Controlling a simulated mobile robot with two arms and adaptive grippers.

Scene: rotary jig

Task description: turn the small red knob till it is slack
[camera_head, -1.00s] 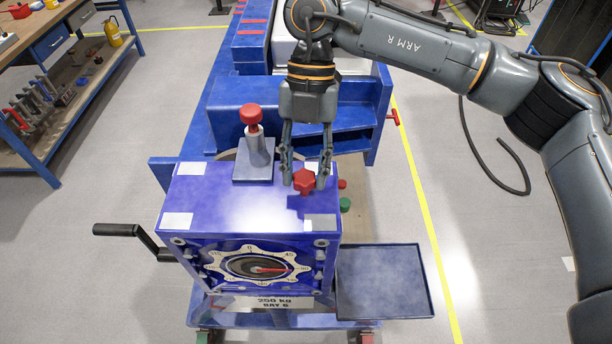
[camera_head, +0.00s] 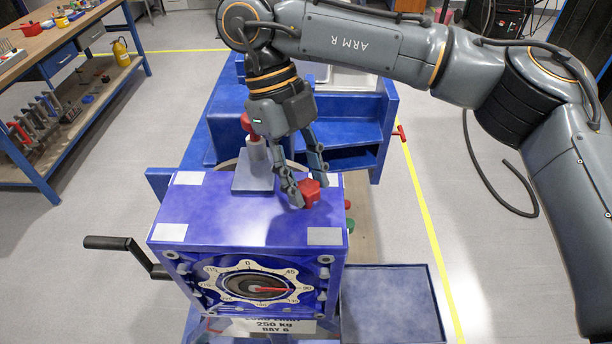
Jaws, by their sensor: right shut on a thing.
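The small red knob (camera_head: 310,192) is on the top face of the blue box-shaped jig (camera_head: 200,208), near its right side. My right gripper (camera_head: 307,186) comes down to it from the upper left, tilted, and its two fingers are shut on the knob from either side. The fingers cover part of the knob. A taller red knob (camera_head: 246,122) on a grey post stands behind and to the left, partly hidden by my right gripper. My left gripper is not in view.
A dial (camera_head: 258,285) with a red pointer is on the jig's front. A black crank handle (camera_head: 105,242) sticks out to the left. An empty blue tray (camera_head: 390,305) is at the front right. A workbench (camera_head: 75,40) stands far left.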

